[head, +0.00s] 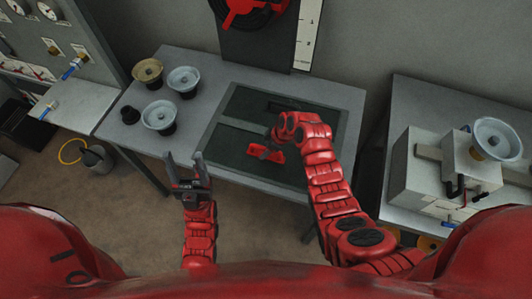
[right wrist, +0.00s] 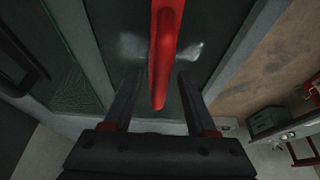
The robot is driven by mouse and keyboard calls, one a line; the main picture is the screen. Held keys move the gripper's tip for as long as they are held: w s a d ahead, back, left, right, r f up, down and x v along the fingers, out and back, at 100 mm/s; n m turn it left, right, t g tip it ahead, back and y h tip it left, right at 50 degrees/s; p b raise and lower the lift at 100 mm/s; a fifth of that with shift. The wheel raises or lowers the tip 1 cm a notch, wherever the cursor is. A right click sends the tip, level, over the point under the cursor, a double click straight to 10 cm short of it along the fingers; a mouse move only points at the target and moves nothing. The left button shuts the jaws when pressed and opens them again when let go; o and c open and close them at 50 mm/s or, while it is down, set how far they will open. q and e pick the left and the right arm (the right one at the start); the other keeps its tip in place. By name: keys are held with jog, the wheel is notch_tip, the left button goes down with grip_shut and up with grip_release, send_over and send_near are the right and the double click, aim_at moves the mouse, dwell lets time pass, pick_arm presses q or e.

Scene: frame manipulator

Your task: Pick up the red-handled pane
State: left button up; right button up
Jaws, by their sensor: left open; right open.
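The red-handled pane (head: 232,145) is a dark panel lying flat in the near half of a grey frame on the middle table. Its red handle (head: 262,153) stands on it; in the right wrist view the red handle (right wrist: 163,50) runs lengthwise between my fingers. My right gripper (right wrist: 158,80) is open, its fingers on either side of the handle with gaps visible; the head view mostly hides its fingertips. I cannot tell how deep they reach. My left gripper (head: 183,160) is open and empty, off the table's front edge.
A second dark pane (head: 255,102) with a black handle (head: 290,107) lies behind. Several round-topped knobs, including a brass one (head: 147,71), stand at the table's left. A grey machine (head: 420,170) is on the right table. A wall panel rises behind.

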jog(key=shift+f+b, duration=0.3)
jog(key=shift+b, duration=0.45)
dwell(0.6)
grip_shut()
dwell(0.3)
jog(key=shift+r, duration=0.1)
dwell(1.1)
